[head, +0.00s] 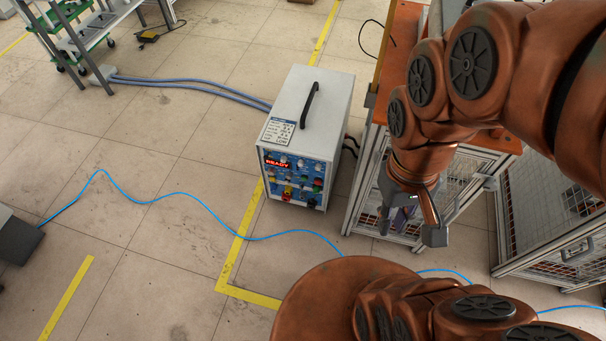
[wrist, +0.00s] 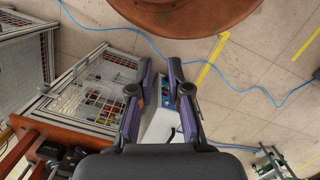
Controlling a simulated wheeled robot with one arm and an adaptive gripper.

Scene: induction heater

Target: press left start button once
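The induction heater (head: 318,105) is a white box with a black top handle, standing on the floor in the head view. Its blue front panel (head: 290,180) has a red display reading READY and several small coloured knobs and buttons. They are too small to tell which is the left start button. My gripper (head: 413,232) hangs to the right of the heater, apart from it. In the wrist view my gripper (wrist: 162,72) is open and empty, with a clear gap between its fingers.
A caged metal frame (head: 366,190) with an orange top stands close to the right of the heater. A blue cable (head: 190,196) runs across the floor before it. Grey hoses (head: 190,86) lead from the heater to a rack (head: 85,35). Floor in front of the panel is open.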

